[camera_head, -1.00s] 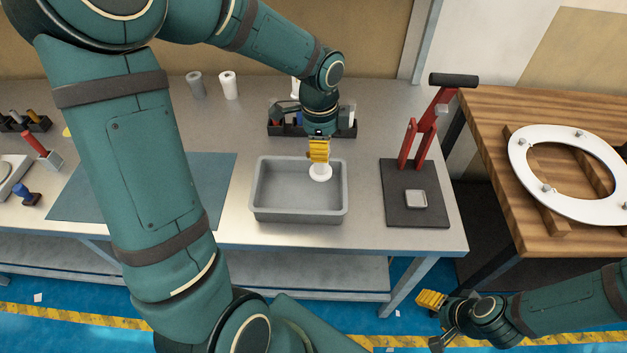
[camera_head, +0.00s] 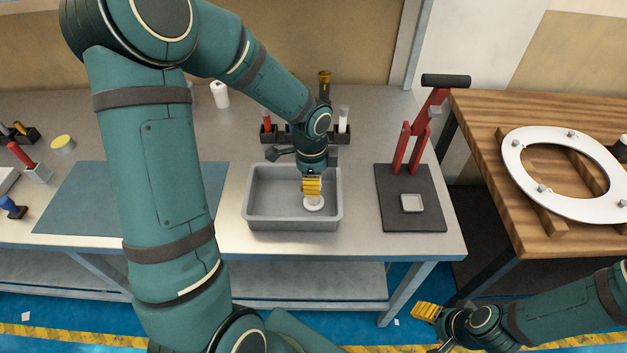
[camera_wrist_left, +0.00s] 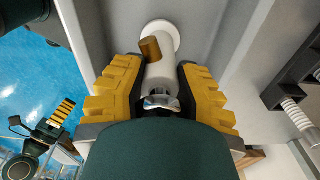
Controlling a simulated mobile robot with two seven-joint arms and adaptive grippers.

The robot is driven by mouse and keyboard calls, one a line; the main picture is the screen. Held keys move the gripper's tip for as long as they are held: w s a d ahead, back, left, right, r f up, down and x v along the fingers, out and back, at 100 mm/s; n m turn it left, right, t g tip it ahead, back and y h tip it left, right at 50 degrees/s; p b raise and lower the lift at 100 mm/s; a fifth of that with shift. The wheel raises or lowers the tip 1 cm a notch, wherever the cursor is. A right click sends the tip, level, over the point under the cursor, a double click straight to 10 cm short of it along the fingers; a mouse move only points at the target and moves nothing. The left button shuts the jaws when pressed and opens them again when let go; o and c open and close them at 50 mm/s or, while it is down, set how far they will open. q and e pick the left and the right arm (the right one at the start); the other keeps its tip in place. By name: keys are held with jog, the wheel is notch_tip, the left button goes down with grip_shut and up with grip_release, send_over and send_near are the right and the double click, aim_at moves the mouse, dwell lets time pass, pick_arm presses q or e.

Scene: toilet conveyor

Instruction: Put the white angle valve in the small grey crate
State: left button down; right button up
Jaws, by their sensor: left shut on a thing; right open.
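The white angle valve (camera_wrist_left: 160,75) is between the yellow fingers of my left gripper (camera_wrist_left: 160,95) in the left wrist view. It has a round white flange and a brass-coloured stub. In the head view my left gripper (camera_head: 312,187) points down inside the outline of the small grey crate (camera_head: 265,224), shut on the valve, whose white flange (camera_head: 313,203) shows below the fingers. I cannot tell whether the flange touches the crate floor. My right gripper (camera_head: 427,325) is open and empty, low at the right, away from the bench.
A rack of tools (camera_head: 355,130) stands behind the crate. A dark plate with a red lever press (camera_head: 405,150) is to its right, a blue-grey mat (camera_head: 80,200) to its left. A wooden table (camera_head: 480,125) holds a white toilet seat ring (camera_head: 520,165).

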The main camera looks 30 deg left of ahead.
pick_arm(q)
jog(key=shift+f, duration=0.1)
jog(key=c, duration=0.8)
grip_release()
jog(key=shift+r, duration=0.45)
jog(key=r+p, duration=0.1)
jog(key=r, duration=0.4)
jog(key=r+p, duration=0.1)
jog(key=r, duration=0.5)
jog(key=shift+s+a+r, duration=0.1)
jog(key=shift+a+r, duration=0.05)
jog(key=shift+a, duration=0.05)
